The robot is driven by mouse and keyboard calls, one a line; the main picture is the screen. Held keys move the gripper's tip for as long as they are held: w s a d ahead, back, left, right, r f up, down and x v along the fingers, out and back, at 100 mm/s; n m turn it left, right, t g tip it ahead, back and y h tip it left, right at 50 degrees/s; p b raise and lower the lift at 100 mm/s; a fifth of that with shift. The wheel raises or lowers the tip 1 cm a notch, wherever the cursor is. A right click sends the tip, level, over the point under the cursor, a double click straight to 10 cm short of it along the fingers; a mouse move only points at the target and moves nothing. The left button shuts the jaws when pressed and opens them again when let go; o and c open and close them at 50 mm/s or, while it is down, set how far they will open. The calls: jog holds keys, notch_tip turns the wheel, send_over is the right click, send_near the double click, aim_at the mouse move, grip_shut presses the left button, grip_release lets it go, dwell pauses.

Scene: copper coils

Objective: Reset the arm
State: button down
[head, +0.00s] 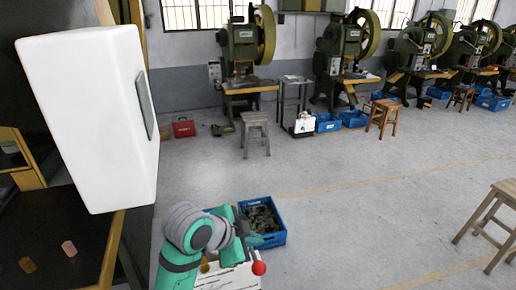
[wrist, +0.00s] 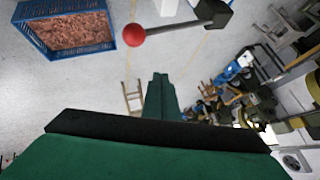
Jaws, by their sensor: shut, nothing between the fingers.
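My arm (head: 178,265), teal and grey, rises at the bottom centre of the head view, bent at a grey joint. My gripper (wrist: 160,82) shows in the wrist view as green fingers together, pointing away from the camera over the floor. It is shut and holds nothing. In the head view the gripper is hard to make out against the arm. A red ball on a rod (head: 258,268) is just right of the arm; it also shows in the wrist view (wrist: 131,35), apart from the fingers.
A blue crate of dark pieces (head: 283,238) stands behind the arm. A white box-shaped body (head: 85,110) is upper left. Presses and stools line the back; the central floor is clear.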

jog(key=w+d+f+n+t+h, duration=0.1)
jog(key=d+f+n+t+h, duration=0.2)
jog(key=d+f+n+t, duration=0.35)
jog(key=s+d+f+n+t+y, duration=0.2)
jog(key=s+d+f+n+y, duration=0.15)
jog(key=s+f+n, duration=0.65)
jog(key=s+a+f+n+y, duration=0.1)
jog(key=s+a+f+y, duration=0.15)
jog(key=s, duration=0.45)
jog(key=s+a+f+y, duration=0.2)
jog(key=s+a+f, duration=0.15)
jog(key=s, duration=0.35)
jog(key=s+a+r+m, duration=0.1)
jog(key=s, duration=0.6)
jog(key=s+a+r+m, duration=0.1)
jog(key=s+a+r, duration=0.1)
jog(key=s, duration=0.5)
jog(key=shift+t+y, duration=0.4)
jog(key=shift+t, duration=0.05)
jog(key=shift+s+a, duration=0.15)
jog(key=shift+s, duration=0.05)
jog(key=shift+w, duration=0.1)
